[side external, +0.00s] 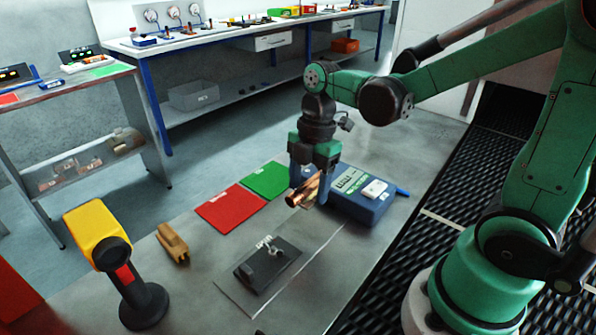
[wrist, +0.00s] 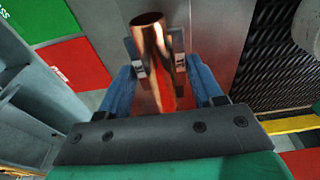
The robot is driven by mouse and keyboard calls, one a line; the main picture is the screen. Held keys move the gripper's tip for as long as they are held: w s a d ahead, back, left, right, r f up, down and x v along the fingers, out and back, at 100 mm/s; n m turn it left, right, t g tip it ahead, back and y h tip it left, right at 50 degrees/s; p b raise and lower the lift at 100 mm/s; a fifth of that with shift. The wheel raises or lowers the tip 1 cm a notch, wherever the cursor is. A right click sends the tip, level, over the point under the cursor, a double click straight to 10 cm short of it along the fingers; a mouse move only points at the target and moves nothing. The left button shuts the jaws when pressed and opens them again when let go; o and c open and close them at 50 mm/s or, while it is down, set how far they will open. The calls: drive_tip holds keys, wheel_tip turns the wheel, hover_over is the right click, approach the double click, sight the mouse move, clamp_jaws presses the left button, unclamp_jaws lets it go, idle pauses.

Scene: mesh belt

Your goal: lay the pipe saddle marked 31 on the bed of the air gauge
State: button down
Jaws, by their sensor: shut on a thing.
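A shiny copper pipe saddle (side external: 302,192) is held in my gripper (side external: 311,187), above the bench. In the wrist view the copper piece (wrist: 156,58) lies between the two blue fingers of my gripper (wrist: 158,62), which are shut on it. I cannot read a number 31 on it. A blue box with a lit green display (side external: 350,181), seemingly the air gauge, stands just behind and right of the gripper. A dark fixture (side external: 268,262) on a thin plate lies in front and to the left, apart from the held piece; I cannot tell if it is the gauge's bed.
A red mat (side external: 231,208) and a green mat (side external: 267,180) lie left of the gripper. A tan block (side external: 172,243) and a yellow scanner on a black stand (side external: 100,232) are further left. A black mesh belt (side external: 440,180) runs along the right.

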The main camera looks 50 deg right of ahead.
sight(306, 230)
drive_tip(key=shift+f, duration=4.05)
drive_tip(key=shift+f, duration=0.15)
